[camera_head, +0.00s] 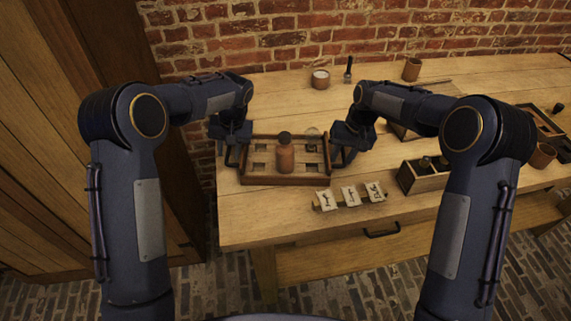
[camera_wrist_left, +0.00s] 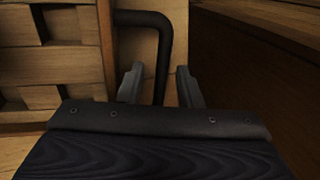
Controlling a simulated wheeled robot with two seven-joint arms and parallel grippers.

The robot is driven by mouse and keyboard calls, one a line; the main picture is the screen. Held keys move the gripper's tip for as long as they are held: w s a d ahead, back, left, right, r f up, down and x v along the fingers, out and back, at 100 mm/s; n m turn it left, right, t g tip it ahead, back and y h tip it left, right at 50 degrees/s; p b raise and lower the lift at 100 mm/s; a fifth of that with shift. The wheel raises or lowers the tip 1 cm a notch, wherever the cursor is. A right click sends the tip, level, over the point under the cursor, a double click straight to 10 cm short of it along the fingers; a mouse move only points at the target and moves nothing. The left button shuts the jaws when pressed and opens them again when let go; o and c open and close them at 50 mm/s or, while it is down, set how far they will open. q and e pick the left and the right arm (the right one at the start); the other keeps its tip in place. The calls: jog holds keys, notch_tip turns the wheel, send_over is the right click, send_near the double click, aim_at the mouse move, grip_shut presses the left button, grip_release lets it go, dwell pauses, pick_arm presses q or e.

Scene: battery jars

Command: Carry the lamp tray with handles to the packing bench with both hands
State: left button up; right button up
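The wooden lamp tray (camera_head: 285,181) sits on the bench near its left end. It has square openings and dark handles at both ends. A brown jar with a dark top (camera_head: 285,157) stands in its middle, and a small clear glass item (camera_head: 312,134) is near its back right. My left gripper (camera_head: 233,146) is at the left handle. In the left wrist view, its fingers (camera_wrist_left: 160,86) are apart, with the dark handle (camera_wrist_left: 153,20) running between them and gaps visible. My right gripper (camera_head: 345,150) is by the right handle; its fingers are too small and dark to read.
The wooden bench (camera_head: 240,220) stands against a brick wall. Several cards (camera_head: 348,195) lie just in front of the tray. A wooden box (camera_head: 425,180) with dark items is at right. A white-topped pot (camera_head: 320,79) and a brown cup (camera_head: 412,69) stand behind. A wooden cabinet is left.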

jog(key=shift+r, duration=0.1)
pick_arm(q)
jog(key=v, duration=1.2)
pick_arm(e)
notch_tip(320, 180, up, 12)
jog(key=d, duration=0.2)
jog(key=shift+d, duration=0.15)
